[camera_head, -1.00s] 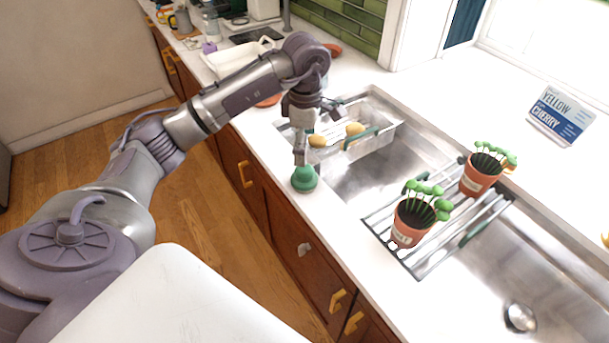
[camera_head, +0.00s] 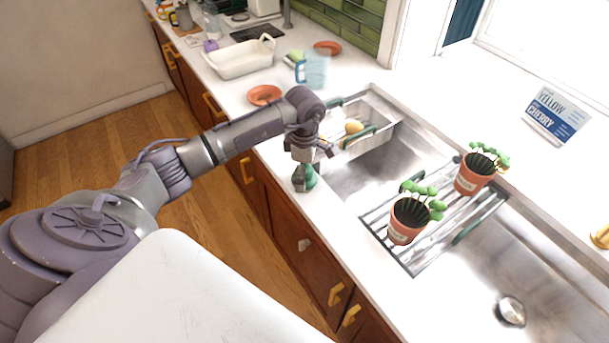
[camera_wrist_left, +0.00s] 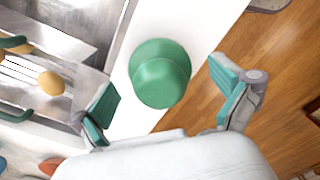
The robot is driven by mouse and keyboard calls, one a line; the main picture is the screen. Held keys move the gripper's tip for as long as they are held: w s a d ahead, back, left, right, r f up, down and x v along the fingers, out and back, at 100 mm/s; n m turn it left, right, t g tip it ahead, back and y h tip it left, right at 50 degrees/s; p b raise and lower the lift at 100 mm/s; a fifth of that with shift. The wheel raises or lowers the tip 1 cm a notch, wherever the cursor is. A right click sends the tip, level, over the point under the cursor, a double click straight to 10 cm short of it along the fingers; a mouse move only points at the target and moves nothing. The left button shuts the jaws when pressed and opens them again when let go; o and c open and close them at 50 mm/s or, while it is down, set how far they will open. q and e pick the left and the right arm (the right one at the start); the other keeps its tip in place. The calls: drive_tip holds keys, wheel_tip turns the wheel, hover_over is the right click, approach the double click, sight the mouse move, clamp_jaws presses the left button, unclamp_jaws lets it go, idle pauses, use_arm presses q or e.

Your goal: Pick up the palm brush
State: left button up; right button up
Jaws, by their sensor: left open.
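The palm brush (camera_head: 309,176) is a round green object standing on the narrow white counter edge in front of the sink. It also shows in the left wrist view (camera_wrist_left: 160,75), seen from above. My left gripper (camera_head: 303,180) is low over the brush in the head view and hides part of it. In the left wrist view my left gripper (camera_wrist_left: 168,98) is open, with one green-padded finger on each side of the brush and a visible gap to it. The right gripper is not in view.
The sink (camera_head: 375,170) lies right of the brush, with a rack (camera_head: 420,262) bearing two potted plants. A colander (camera_head: 372,140) with yellow items is behind. A white dish (camera_head: 238,62), a terracotta plate (camera_head: 264,95) and a clear pitcher (camera_head: 314,68) stand farther back.

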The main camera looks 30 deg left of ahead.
use_arm(q)
drive_tip(key=c, duration=1.2)
drive_tip(key=shift+s+r, duration=0.1)
drive_tip(key=shift+s, duration=0.05)
drive_tip(key=c, duration=0.3)
drive_tip(key=shift+s+d+f, duration=0.1)
drive_tip(key=shift+s+f, duration=0.05)
drive_tip(key=shift+f, duration=0.1)
drive_tip(key=shift+c, duration=0.9)
drive_tip(key=shift+r+b, duration=0.45)
drive_tip(key=shift+r, duration=0.05)
clamp_jaws()
drive_tip(key=r, duration=0.1)
drive_tip(key=r+b, duration=0.1)
drive_tip(key=shift+w+r, duration=0.4)
drive_tip(key=d+r+b, duration=0.4)
drive_tip(key=d+r, duration=0.3)
drive_tip(key=d, duration=0.4)
drive_tip(key=shift+d+r, duration=0.25)
drive_tip(key=shift+r, duration=0.05)
